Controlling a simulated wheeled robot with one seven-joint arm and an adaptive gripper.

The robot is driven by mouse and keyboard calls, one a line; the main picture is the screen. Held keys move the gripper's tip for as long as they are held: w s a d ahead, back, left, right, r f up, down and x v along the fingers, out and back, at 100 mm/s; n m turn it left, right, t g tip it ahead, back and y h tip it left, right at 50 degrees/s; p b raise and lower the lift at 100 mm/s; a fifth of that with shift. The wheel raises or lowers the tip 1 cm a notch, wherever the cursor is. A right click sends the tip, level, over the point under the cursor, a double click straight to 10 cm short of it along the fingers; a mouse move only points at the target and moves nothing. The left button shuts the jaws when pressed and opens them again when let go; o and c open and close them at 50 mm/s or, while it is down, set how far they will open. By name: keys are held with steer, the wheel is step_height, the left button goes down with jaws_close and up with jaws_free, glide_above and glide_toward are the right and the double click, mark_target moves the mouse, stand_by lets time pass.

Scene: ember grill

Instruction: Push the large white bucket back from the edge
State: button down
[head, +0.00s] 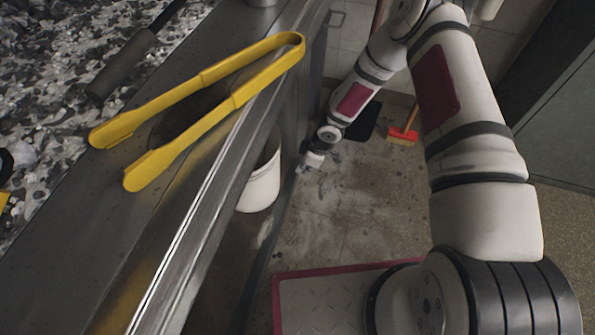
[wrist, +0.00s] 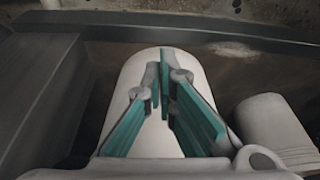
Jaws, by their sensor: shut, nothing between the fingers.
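The large white bucket (wrist: 135,75) fills the middle of the wrist view, straight behind my fingers, which hide part of it. My gripper (wrist: 164,72) is shut and empty, its teal-padded fingers meeting in front of the bucket's white wall. I cannot tell whether the fingertips touch it. In the head view my gripper (head: 308,165) is low beside the steel counter. A white bucket (head: 262,188) shows there below the counter edge, left of my gripper, its upper part hidden by the counter. I cannot tell which bucket this is.
A smaller white bucket (wrist: 268,125) stands at the right in the wrist view. The steel counter (head: 75,235) runs along the left, with yellow tongs (head: 215,95) on it. A red-headed broom (head: 403,135) and dark dustpan (head: 363,120) are behind. Stained floor (head: 345,205) is open.

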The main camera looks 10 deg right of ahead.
steer(key=w+a+f+b, duration=0.2)
steer(key=a+f+b, duration=0.2)
steer(key=a+f, duration=0.2)
step_height(320, 180, down, 2)
steer(key=shift+f, duration=0.1)
stand_by(0.3)
